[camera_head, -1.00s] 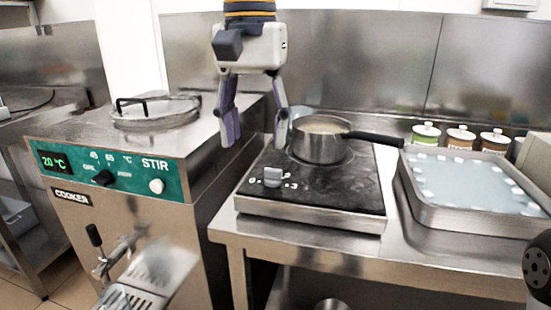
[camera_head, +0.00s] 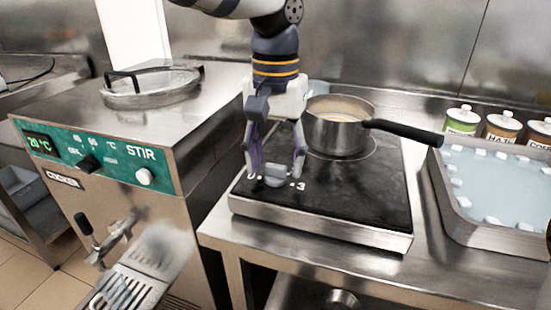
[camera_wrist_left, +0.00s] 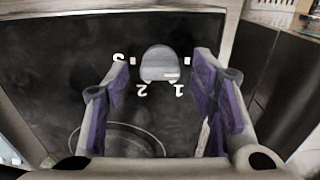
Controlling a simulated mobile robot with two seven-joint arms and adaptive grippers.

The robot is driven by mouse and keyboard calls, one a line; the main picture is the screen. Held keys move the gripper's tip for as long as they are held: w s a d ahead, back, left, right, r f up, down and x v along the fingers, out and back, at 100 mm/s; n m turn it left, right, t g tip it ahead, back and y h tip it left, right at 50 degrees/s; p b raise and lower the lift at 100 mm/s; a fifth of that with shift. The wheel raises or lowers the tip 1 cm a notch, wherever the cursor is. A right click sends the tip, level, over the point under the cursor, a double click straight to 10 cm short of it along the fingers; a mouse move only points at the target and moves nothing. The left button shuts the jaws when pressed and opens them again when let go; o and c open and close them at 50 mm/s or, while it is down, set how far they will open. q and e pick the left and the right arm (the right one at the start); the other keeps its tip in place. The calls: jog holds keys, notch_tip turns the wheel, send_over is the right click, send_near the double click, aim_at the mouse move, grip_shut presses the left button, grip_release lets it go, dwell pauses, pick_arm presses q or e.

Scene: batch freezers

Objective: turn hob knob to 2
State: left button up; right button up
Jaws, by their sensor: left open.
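The hob (camera_head: 350,205) is a black plate in a steel frame on the table. Its grey knob (camera_head: 275,176) sits near the front left, with printed numbers around it. In the left wrist view the knob (camera_wrist_left: 158,62) has 3, 2 and 1 around it, seen upside down. A short pale mark shows on its lower right edge; I cannot tell for sure which setting it points to. My left gripper (camera_head: 276,170) is open, pointing down, with one finger on each side of the knob, apparently apart from it. My right gripper is not seen.
A steel pot (camera_head: 338,135) with pale contents stands on the burner just behind, its black handle pointing right. The cooker (camera_head: 100,165) is at the left. A tray of bluish liquid (camera_head: 495,190) and several jars (camera_head: 463,120) are at the right.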

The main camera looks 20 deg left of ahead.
pick_arm(q)
jog(key=shift+f, duration=0.25)
jog(key=c, duration=1.2)
jog(key=shift+o, duration=0.3)
